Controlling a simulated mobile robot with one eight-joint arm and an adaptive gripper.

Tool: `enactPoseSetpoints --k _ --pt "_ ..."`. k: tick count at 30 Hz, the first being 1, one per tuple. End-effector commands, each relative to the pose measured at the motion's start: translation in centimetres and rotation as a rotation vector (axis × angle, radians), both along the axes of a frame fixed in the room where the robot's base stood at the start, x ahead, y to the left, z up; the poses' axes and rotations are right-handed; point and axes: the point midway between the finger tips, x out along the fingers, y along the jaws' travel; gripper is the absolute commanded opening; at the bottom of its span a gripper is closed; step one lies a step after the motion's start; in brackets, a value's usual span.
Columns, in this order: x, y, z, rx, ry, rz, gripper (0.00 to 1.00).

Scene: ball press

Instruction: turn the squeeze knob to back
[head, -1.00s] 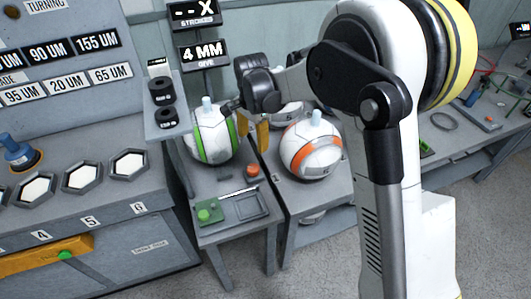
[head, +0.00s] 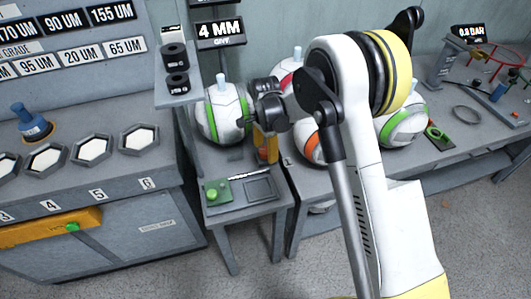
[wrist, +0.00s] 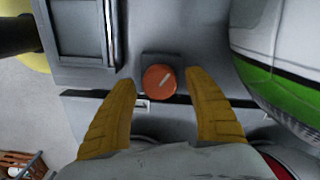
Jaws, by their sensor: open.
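The squeeze knob (wrist: 159,79) is a round orange-red knob with a white line, on a dark square base in the wrist view. Its white line slants from lower left to upper right. My gripper (wrist: 159,82) is open, with one yellow fingertip on each side of the knob and a gap on both sides. In the head view my gripper (head: 265,146) points down at the small grey stand, and an orange patch shows at its fingers. I cannot tell there how high the fingers are above the knob.
A white ball with a green band (head: 222,112) stands close left of my gripper; it fills the right side of the wrist view (wrist: 285,60). A green pad with a knob (head: 215,192) and a shallow tray (head: 261,190) lie at the stand's front. More balls stand right.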

Motion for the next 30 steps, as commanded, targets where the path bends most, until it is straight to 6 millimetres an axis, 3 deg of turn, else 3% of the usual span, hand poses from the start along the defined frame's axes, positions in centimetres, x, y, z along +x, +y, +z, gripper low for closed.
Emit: enactPoseSetpoints --k 8,13,14,30 --pt "0.01 -0.01 -0.14 0.000 0.000 0.000 0.62" --pt "0.01 0.01 -0.13 0.000 0.000 0.000 0.14" --pt "0.00 0.00 -0.13 0.000 0.000 0.000 0.09" --pt "0.02 -0.03 -0.15 0.000 0.000 0.087 0.08"
